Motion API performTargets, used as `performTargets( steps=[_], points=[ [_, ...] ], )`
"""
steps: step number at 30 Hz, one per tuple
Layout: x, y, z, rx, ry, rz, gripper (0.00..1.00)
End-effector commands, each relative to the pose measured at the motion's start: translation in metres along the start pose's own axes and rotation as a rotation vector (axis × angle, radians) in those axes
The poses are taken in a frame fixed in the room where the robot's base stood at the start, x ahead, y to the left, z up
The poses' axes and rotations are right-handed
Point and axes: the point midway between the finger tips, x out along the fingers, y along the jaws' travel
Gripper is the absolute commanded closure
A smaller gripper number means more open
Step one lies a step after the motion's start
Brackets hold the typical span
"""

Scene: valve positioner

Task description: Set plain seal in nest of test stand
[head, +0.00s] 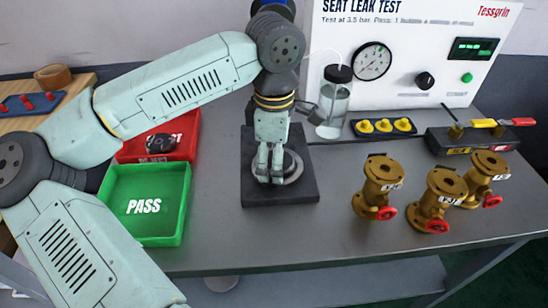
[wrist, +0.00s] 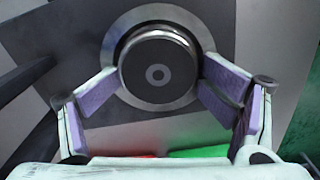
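The dark round seal (wrist: 158,68), with a small pale ring mark at its centre, shows between my finger pads in the wrist view. My gripper (head: 270,181) points down over the test stand (head: 252,195), a dark square base on the bench. The pads of my gripper (wrist: 158,78) lie against the two sides of the seal. The round metal nest (wrist: 205,30) surrounds the seal in this view, with a dark gap between them. I cannot tell whether the seal rests on the nest floor. In the head view my fingers hide the seal and part of the nest (head: 294,168).
A green PASS tray (head: 183,205) and a red tray (head: 190,135) holding dark round pieces stand left of the stand. A bottle (head: 333,105) stands close behind right. Brass valves (head: 380,185) stand at right. The bench front is clear.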

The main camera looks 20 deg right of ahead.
Motion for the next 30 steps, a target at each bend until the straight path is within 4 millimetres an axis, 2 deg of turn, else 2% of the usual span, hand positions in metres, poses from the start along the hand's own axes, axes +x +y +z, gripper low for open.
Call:
performTargets(
  steps=[5, 11, 21, 25, 30],
  points=[
    [-0.003, 0.0, 0.0, -0.001, 0.0, 0.001, 0.25],
    [-0.022, 0.002, -0.001, -0.003, 0.002, 0.005, 0.25],
    [-0.099, 0.002, 0.0, -0.003, 0.001, 0.006, 0.25],
    [-0.119, 0.001, 0.0, -0.004, 0.001, 0.005, 0.25],
    [-0.132, 0.0, 0.0, -0.002, 0.001, 0.003, 0.25]
  ],
)
